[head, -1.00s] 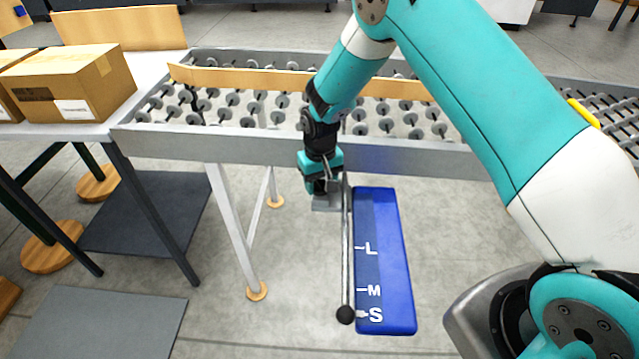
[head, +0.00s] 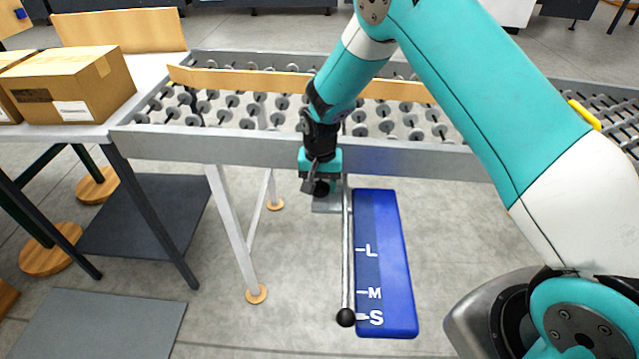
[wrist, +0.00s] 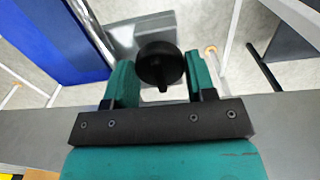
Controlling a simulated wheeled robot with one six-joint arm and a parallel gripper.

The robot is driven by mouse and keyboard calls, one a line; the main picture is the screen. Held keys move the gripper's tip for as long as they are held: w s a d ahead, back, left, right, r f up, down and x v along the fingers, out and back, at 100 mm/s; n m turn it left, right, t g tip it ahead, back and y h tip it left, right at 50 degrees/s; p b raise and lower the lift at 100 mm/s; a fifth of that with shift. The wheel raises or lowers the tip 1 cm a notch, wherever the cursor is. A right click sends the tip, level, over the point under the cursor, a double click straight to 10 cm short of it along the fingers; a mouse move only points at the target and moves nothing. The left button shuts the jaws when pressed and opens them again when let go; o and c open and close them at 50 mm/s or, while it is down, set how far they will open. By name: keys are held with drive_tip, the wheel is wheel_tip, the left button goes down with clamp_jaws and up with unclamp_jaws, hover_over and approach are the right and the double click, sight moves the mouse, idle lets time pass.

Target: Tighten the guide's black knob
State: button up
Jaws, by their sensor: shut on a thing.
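The guide's black knob (wrist: 160,63) is round with a raised bar across its face, and sits between the two teal fingers of my gripper (wrist: 161,76) in the wrist view. My gripper is shut on it. In the head view my gripper (head: 320,183) is at the conveyor's front side, with the dark knob (head: 321,188) partly hidden by the fingers. A grey block (head: 326,204) lies just below it. A thin metal rod (head: 347,255) runs toward me and ends in a black ball (head: 346,317) beside the S mark on the blue scale plate (head: 390,265).
The roller conveyor (head: 420,155) spans the middle, with a tan bar (head: 240,77) across its rollers. Cardboard boxes (head: 75,85) stand on a table (head: 150,62) at the left. The floor around the blue plate is clear.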

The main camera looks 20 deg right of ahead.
sight(320, 184)
drive_tip(key=shift+w, duration=0.1)
drive_tip(key=o, duration=0.9)
wheel_tip(320, 184, up, 18)
drive_tip(key=shift+f+b, duration=0.25)
drive_tip(key=shift+b, duration=0.45)
